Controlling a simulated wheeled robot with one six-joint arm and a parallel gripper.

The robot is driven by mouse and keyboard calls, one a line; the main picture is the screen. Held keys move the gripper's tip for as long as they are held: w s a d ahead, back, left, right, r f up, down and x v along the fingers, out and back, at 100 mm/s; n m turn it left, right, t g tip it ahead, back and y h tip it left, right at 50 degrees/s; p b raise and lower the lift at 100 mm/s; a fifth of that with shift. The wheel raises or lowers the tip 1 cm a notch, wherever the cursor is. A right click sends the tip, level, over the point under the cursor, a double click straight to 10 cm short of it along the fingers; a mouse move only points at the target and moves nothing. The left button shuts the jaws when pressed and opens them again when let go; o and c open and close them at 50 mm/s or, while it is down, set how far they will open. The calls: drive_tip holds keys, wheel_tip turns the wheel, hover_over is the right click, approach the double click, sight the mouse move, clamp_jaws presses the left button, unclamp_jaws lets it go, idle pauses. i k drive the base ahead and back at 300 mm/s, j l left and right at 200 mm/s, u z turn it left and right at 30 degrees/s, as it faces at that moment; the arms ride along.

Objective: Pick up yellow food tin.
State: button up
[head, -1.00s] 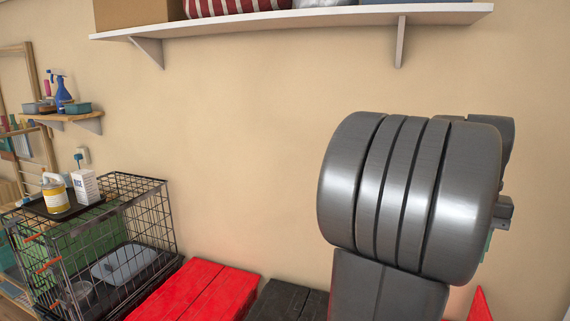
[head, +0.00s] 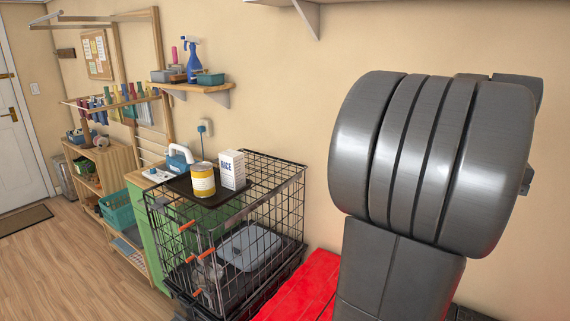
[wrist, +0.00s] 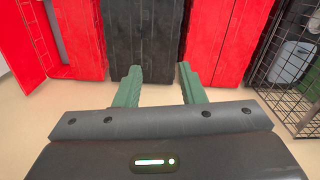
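The yellow food tin (head: 203,180) is a short cylinder with a yellow band and a pale top. In the head view it stands upright on a dark tray (head: 181,188) on top of the wire crate, just left of centre. My gripper (wrist: 155,80) shows in the wrist view with its two green fingers apart and nothing between them. It points at the red and black totes, away from the tin. The tin is not visible in the wrist view. In the head view my gripper is hidden behind my arm.
A white RICE box (head: 232,170) stands right beside the tin. The black wire crate (head: 270,215) stands right of a green cabinet. Red totes (head: 300,288) and a black tote (wrist: 142,40) stand along the wall. A shelf (head: 195,87) hangs above. Open wooden floor lies left.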

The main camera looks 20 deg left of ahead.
sight(202, 173)
drive_tip(key=i+j+u, duration=0.1)
drive_tip(key=j, duration=0.3)
drive_tip(key=i+j+u, duration=0.1)
drive_tip(key=j, duration=0.3)
drive_tip(key=i+j, duration=0.15)
drive_tip(key=j, duration=0.25)
drive_tip(key=i+j+u, duration=0.15)
drive_tip(key=j, duration=0.25)
drive_tip(key=i+j+u, duration=0.1)
drive_tip(key=j, duration=0.3)
drive_tip(key=i+j+u, duration=0.1)
drive_tip(key=j, duration=0.25)
drive_tip(key=i+j, duration=0.25)
drive_tip(key=j, duration=0.15)
drive_tip(key=u, duration=0.05)
